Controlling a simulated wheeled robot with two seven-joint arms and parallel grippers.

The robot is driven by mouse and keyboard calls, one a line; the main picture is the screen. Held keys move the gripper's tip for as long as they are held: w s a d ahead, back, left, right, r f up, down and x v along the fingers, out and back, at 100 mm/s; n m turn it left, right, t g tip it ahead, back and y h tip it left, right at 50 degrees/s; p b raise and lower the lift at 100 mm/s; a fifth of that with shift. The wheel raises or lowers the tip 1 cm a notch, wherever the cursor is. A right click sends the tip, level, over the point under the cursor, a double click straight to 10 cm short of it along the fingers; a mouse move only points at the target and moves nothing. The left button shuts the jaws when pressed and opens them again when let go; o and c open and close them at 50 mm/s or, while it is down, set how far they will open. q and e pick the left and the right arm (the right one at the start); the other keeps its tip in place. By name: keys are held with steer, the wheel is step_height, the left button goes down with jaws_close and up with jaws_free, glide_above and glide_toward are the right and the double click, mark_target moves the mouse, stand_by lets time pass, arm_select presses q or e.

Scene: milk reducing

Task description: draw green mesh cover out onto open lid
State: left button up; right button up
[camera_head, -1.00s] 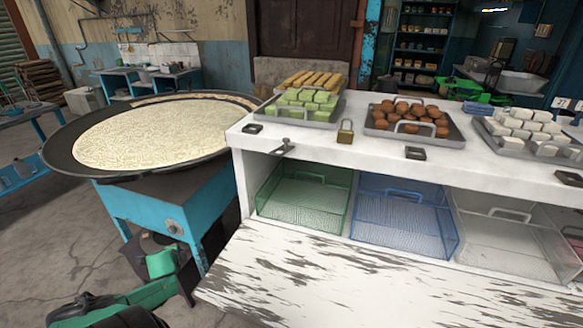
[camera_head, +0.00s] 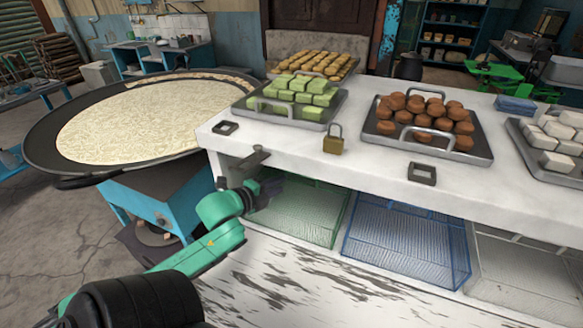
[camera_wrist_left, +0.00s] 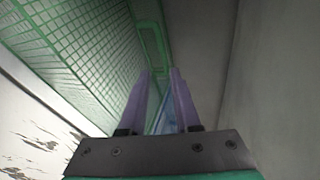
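The green mesh cover (camera_head: 312,222) lies in the leftmost bay under the white counter, just behind the open lid. The open lid (camera_head: 290,280) is a flat board with peeling white paint in front of the bays. My left gripper (camera_head: 268,190) is at the left end of the green cover's bay. In the left wrist view its two purple fingers (camera_wrist_left: 162,75) are apart with nothing seen between them. The green mesh (camera_wrist_left: 75,45) is at upper left there, and its loop handle (camera_wrist_left: 152,45) shows just beyond the fingertips. My right gripper is not in view.
A blue mesh cover (camera_head: 405,240) and a pale mesh cover (camera_head: 515,275) sit in the bays to the right. The white counter (camera_head: 300,145) overhangs them, bearing food trays and a padlock (camera_head: 333,140). A latch (camera_head: 248,160) sticks out near my left gripper. The lid is clear.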

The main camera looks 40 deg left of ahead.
mark_target(301, 188)
arm_select(q)
steer(key=v, duration=0.3)
steer(key=shift+w+a+r, duration=0.1)
steer(key=shift+r, duration=0.05)
steer(key=x, duration=1.5)
steer(key=shift+w, duration=0.25)
jaws_close()
stand_by(0.6)
